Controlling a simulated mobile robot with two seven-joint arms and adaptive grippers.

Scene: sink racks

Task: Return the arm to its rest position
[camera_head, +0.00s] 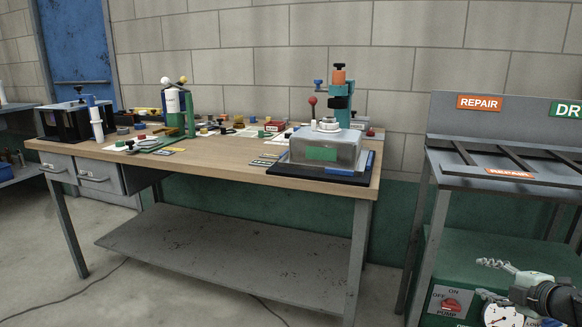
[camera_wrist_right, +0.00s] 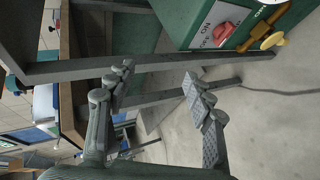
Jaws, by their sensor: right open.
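My right gripper (camera_head: 508,277) is at the lower right of the head view, in front of the green pump cabinet under the repair rack. In the right wrist view my right gripper (camera_wrist_right: 158,95) has its fingers spread wide, with nothing between them. Its fingertips are apart from the cabinet and the metal legs beyond them. My left gripper is in neither view.
A wooden workbench (camera_head: 215,155) with many small parts stands at centre left, with a grey box (camera_head: 325,148) near its right end. A repair rack (camera_head: 470,182) stands at the right above the green pump cabinet (camera_head: 440,265). The concrete floor (camera_head: 190,290) in front is mostly clear.

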